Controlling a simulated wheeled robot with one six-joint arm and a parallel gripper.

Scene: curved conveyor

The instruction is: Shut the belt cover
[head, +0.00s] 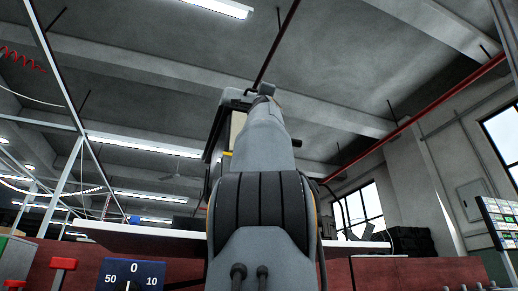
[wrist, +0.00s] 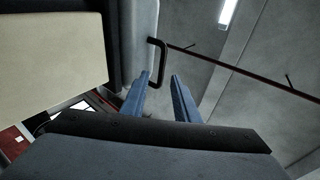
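The belt cover (head: 217,128) stands raised behind my arm in the head view, a grey frame with a beige panel. In the wrist view the cover (wrist: 52,48) fills the upper left, with its grey edge running down beside the fingers. A black bar handle (wrist: 164,62) sticks out from that edge. My gripper (wrist: 160,77) has its two blue fingers apart, with the handle's lower end showing between or just beyond the tips. I cannot tell whether they touch it. In the head view my arm hides part of the cover, and the fingers are not clear.
A white flat surface (head: 140,238) runs behind my arm above a red wall (head: 350,271). A blue dial panel (head: 133,275) and a red-topped part (head: 62,264) stand at the lower left. A screen (head: 500,222) is at the right. Above is open air under the ceiling.

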